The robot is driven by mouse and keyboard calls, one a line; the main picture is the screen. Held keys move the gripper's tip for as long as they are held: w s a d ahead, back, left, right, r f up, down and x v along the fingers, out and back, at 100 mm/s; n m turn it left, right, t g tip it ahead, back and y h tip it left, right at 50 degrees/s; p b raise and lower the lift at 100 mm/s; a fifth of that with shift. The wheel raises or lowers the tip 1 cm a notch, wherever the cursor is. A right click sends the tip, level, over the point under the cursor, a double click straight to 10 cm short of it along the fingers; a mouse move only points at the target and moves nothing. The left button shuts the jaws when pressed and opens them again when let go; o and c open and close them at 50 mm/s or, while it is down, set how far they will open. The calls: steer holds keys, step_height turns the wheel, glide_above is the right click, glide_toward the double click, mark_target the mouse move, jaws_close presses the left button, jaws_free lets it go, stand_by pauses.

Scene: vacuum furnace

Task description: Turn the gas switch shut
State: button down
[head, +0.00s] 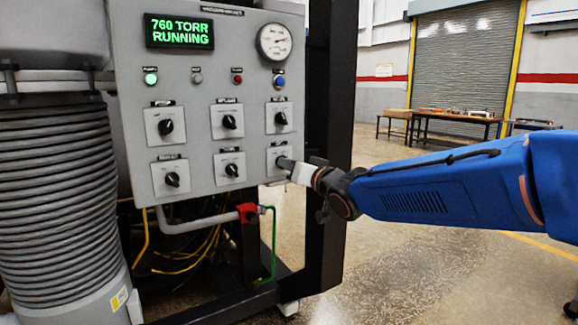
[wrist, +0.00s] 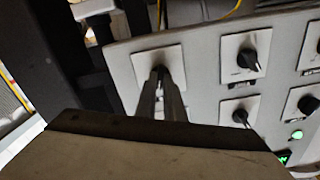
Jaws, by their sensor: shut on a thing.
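The grey control panel carries several black rotary switches on pale square plates, in two rows. My gripper (head: 288,165) is at the lower-right rotary switch (head: 276,151), shut on its knob. The fingers hide most of this knob, so its pointer direction cannot be told. The label above it is too small to read, so I cannot confirm from it that this is the gas switch. In the wrist view my gripper's fingers (wrist: 158,76) reach the knob in front of its switch plate (wrist: 182,56).
The lower-middle switch (head: 231,170) and the upper-right switch (head: 281,118) are close by. A display (head: 179,31) reads "760 TORR RUNNING". A round gauge (head: 274,41) is at the upper right. A dark frame post (head: 332,130) stands right of the panel, behind my wrist.

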steer(key=shift+n, duration=4.9)
steer(key=c, duration=1.9)
jaws_free()
steer(key=shift+o, duration=0.2)
steer(key=shift+s, duration=0.15)
steer(key=v, duration=1.7)
steer(key=shift+s+d, duration=0.1)
